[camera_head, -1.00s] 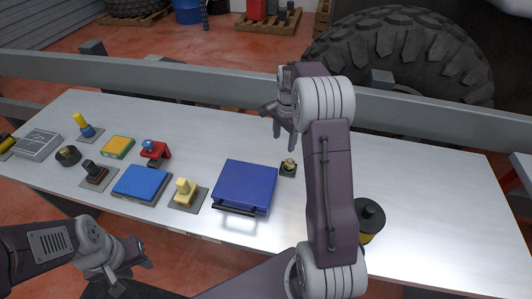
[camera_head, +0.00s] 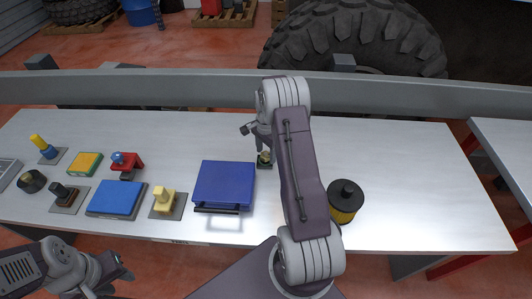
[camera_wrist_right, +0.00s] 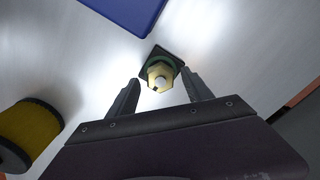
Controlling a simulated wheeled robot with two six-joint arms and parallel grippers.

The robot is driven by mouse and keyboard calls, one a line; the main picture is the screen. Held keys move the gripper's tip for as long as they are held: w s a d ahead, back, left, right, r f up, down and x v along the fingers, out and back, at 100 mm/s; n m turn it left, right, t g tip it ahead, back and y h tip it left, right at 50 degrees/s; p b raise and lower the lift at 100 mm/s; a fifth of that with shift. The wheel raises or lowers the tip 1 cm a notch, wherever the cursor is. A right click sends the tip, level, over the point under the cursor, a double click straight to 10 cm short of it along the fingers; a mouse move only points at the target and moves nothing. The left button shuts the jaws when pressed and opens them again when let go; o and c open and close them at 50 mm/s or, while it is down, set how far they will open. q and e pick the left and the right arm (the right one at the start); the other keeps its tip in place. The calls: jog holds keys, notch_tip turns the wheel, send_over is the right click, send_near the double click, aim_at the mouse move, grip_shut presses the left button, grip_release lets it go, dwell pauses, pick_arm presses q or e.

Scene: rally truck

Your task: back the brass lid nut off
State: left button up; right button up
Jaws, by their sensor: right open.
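The brass lid nut (camera_head: 265,157) sits on a small dark square base on the table, right of the blue case. In the right wrist view the hexagonal brass nut (camera_wrist_right: 162,73) has a pale stud tip at its centre, with a green ring beneath it. My right gripper (camera_wrist_right: 161,95) is open and empty, its two fingers on either side of the nut in that view and not visibly touching it. In the head view my right gripper (camera_head: 259,142) is right at the nut and partly covers it. My left gripper (camera_head: 121,272) is low at the left, off the table's front edge.
A blue case (camera_head: 224,180) with a black handle lies left of the nut. A black-and-yellow canister (camera_head: 345,203) stands to the right. A yellow block (camera_head: 164,201), a blue pad (camera_head: 117,199) and a red clamp (camera_head: 128,163) lie left. The table's right end is clear.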

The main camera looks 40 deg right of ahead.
jog(key=shift+f, duration=0.3)
jog(key=shift+a, duration=0.15)
grip_shut()
